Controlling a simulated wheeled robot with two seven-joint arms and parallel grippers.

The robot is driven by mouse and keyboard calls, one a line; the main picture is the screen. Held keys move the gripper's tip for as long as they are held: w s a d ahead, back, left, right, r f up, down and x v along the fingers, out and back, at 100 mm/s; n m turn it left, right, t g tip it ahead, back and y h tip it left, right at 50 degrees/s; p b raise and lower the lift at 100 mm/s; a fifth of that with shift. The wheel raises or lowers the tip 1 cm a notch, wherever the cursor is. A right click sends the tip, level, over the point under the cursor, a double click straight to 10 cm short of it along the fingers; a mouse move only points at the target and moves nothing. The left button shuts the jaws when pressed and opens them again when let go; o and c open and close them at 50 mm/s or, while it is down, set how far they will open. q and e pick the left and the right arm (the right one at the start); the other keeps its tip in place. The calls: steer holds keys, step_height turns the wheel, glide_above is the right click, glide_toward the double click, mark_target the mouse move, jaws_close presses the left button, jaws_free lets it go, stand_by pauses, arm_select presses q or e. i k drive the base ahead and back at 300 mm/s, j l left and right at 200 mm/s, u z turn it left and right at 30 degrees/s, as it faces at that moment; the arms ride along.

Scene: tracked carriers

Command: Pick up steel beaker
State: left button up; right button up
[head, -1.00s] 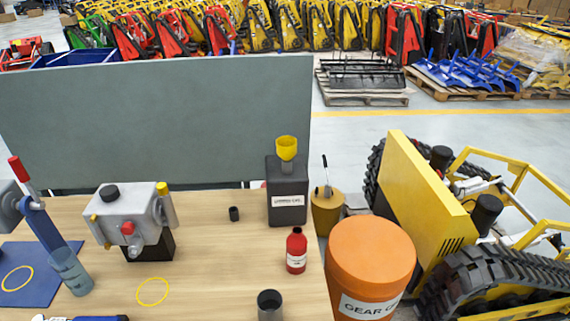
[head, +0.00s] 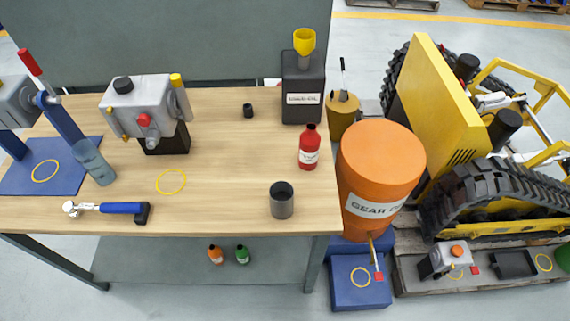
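A dark grey steel beaker (head: 282,201) stands upright on the wooden workbench (head: 225,190), close to its front edge and right of the middle. Its open top faces up and looks empty. Nothing touches it. Neither of my grippers shows in the head view.
A red bottle (head: 309,148) and a black oil can with a yellow funnel (head: 303,95) stand behind the beaker. An orange gear oil drum (head: 380,165) stands off the bench's right end. The bench around the beaker is clear.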

mark_target(280, 192)
steer(key=j+z, duration=0.15)
steer(key=j, duration=0.25)
steer(key=k+j+z, duration=0.1)
steer(key=j, duration=0.3)
steer(key=k+j+z, duration=0.15)
steer(key=j, duration=0.2)
steer(key=j+z, duration=0.15)
steer(key=j, duration=0.25)
steer(key=k+j+z, duration=0.1)
steer(key=j, duration=0.25)
steer(key=k, duration=0.05)
